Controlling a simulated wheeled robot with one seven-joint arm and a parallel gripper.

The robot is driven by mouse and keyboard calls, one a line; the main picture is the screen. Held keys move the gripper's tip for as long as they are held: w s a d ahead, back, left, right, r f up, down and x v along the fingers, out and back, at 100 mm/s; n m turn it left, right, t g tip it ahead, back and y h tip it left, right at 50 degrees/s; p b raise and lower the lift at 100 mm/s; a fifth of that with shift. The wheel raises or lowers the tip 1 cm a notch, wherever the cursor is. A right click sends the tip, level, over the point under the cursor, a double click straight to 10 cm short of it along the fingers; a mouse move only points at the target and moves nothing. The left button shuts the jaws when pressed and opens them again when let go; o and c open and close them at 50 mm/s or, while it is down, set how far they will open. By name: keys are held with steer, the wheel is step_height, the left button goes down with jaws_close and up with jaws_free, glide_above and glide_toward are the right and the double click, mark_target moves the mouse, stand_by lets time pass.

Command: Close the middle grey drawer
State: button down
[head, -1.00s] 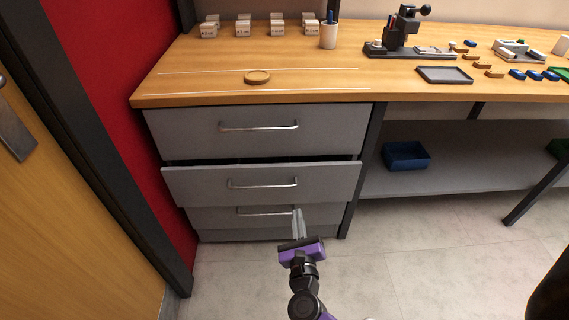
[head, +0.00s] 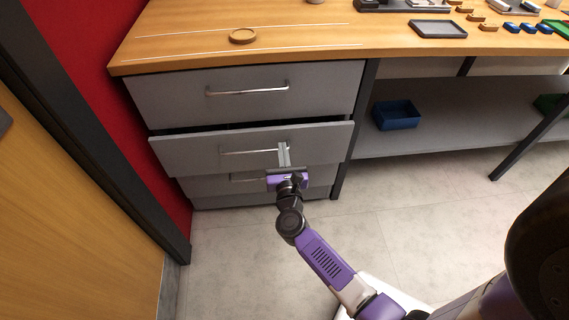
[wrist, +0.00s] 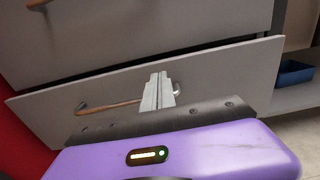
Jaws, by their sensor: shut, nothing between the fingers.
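The middle grey drawer (head: 190,152) stands partly open, its front jutting out past the drawers above and below, with a dark gap along its top edge. Its bar handle (head: 235,152) is silver. In the wrist view the drawer front (wrist: 215,75) spans the picture and the handle (wrist: 105,107) runs left of the fingers. My gripper (head: 284,148) is shut and empty, its fingertips in front of the drawer at the right end of the handle. In the wrist view my gripper (wrist: 158,80) overlaps the drawer front; I cannot tell whether it touches.
The top drawer (head: 320,90) is shut, and the bottom drawer (head: 200,187) sits back below the middle one. A wooden worktop (head: 180,50) is above. A red wall (head: 80,50) is at the left. A blue bin (head: 397,115) sits on the shelf at right. The floor is clear.

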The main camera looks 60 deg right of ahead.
mark_target(280, 132)
steer(key=shift+x, duration=2.45)
steer(key=b+x, duration=0.1)
steer(key=x, duration=0.3)
steer(key=shift+b, duration=0.3)
steer(key=shift+w+d+r, duration=0.15)
steer(key=shift+w+d, duration=0.05)
